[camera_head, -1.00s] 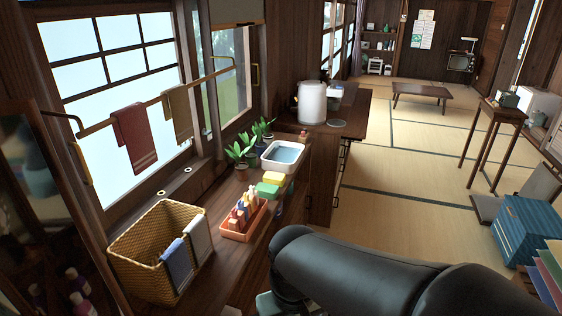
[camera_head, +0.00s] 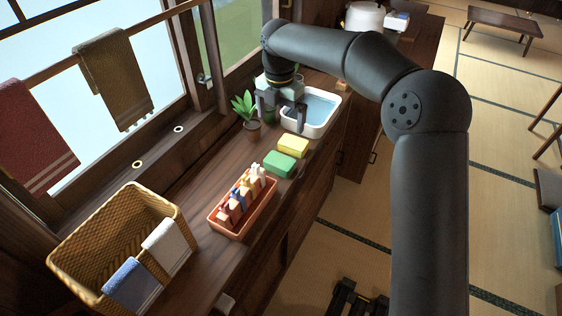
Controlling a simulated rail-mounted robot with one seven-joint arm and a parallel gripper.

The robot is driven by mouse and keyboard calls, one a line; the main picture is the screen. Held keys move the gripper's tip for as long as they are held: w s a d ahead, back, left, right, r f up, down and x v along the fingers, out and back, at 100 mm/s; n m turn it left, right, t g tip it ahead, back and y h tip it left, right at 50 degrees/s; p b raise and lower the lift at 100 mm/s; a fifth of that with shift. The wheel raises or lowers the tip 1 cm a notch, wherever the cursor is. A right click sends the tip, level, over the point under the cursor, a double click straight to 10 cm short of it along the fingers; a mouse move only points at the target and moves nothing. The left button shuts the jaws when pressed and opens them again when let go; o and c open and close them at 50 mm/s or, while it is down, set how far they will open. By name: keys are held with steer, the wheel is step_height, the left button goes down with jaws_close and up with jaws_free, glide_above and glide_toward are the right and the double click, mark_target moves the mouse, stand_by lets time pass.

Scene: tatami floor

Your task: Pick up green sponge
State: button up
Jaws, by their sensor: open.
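The green sponge (camera_head: 280,164) lies flat on the wooden counter, between the orange tray and the yellow sponge (camera_head: 293,146). My gripper (camera_head: 282,124) points down near the left edge of the white basin, farther along the counter than both sponges. Its two fingers are apart and nothing shows between them. It is clear of the green sponge. I cannot tell how high above the counter the fingertips are.
A white basin of water (camera_head: 319,107) and a potted plant (camera_head: 246,108) stand close to my gripper. An orange tray of small bottles (camera_head: 228,224) is just nearer than the green sponge. A wicker basket (camera_head: 85,240) stands at the counter's near end. Towels hang along the window.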

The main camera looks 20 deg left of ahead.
glide_above(280, 160)
steer(key=shift+n, duration=0.4)
step_height(280, 160, down, 12)
steer(key=shift+w+a+f+p, duration=0.1)
steer(key=shift+w+a+p, duration=0.05)
steer(key=shift+p, duration=0.25)
steer(key=shift+s+f+p, duration=0.2)
steer(key=shift+f+p, duration=0.35)
steer(key=shift+f, duration=2.2)
steer(key=shift+c, duration=0.3)
steer(key=c, duration=0.8)
